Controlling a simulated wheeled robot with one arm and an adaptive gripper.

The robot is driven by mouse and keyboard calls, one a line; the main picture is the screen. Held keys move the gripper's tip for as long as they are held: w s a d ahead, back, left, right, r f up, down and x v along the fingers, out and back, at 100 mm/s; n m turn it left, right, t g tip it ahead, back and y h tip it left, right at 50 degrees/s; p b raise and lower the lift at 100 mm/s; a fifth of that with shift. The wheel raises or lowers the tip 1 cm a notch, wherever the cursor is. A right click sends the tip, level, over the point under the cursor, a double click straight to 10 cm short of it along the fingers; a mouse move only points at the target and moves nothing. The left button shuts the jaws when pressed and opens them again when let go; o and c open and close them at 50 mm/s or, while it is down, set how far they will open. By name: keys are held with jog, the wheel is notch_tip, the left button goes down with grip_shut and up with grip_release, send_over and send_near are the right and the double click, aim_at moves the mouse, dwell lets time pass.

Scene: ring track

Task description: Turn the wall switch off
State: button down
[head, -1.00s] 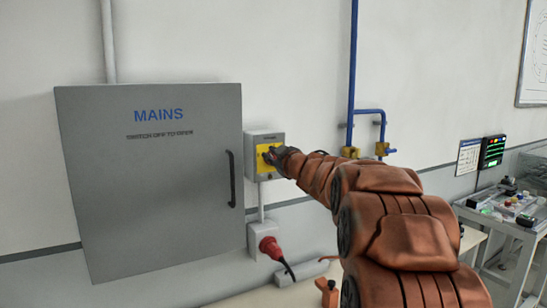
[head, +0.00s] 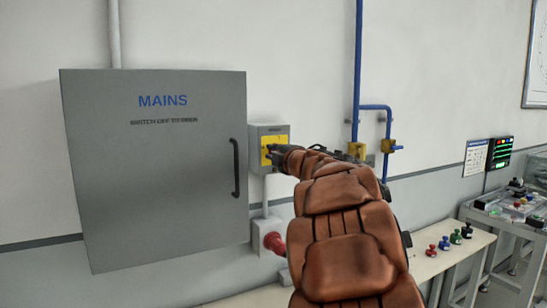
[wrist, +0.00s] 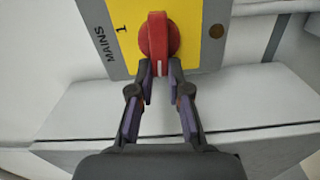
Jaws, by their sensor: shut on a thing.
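The wall switch is a grey box (head: 256,130) with a yellow plate, mounted just right of the MAINS cabinet (head: 150,165). In the wrist view its red rotary knob (wrist: 157,36) sits on the yellow plate (wrist: 203,50), with a "1" and the word MAINS printed sideways at left. The knob's grip bar runs up and down in that picture, a pale line at its near end. My gripper (wrist: 159,74) is shut on the near end of this bar, one finger each side. In the head view my gripper (head: 271,155) covers the knob.
The cabinet's black handle (head: 236,168) is close left of the switch. A red plug (head: 273,243) sits below, partly behind my arm. Blue pipes (head: 357,70) with yellow fittings run up the wall at right. A bench (head: 440,262) holds several small coloured items.

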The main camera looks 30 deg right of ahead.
jog(key=shift+f+n+b, duration=0.15)
jog(key=shift+n+b, duration=0.15)
jog(key=shift+n, duration=0.3)
jog(key=c, duration=1.1)
grip_release()
jog(key=shift+s+a, duration=0.2)
jog(key=shift+s, duration=1.8)
jog(key=shift+s+a, duration=0.15)
jog(key=shift+s, duration=1.85)
jog(key=shift+s+a, duration=0.2)
jog(key=shift+s, duration=1.8)
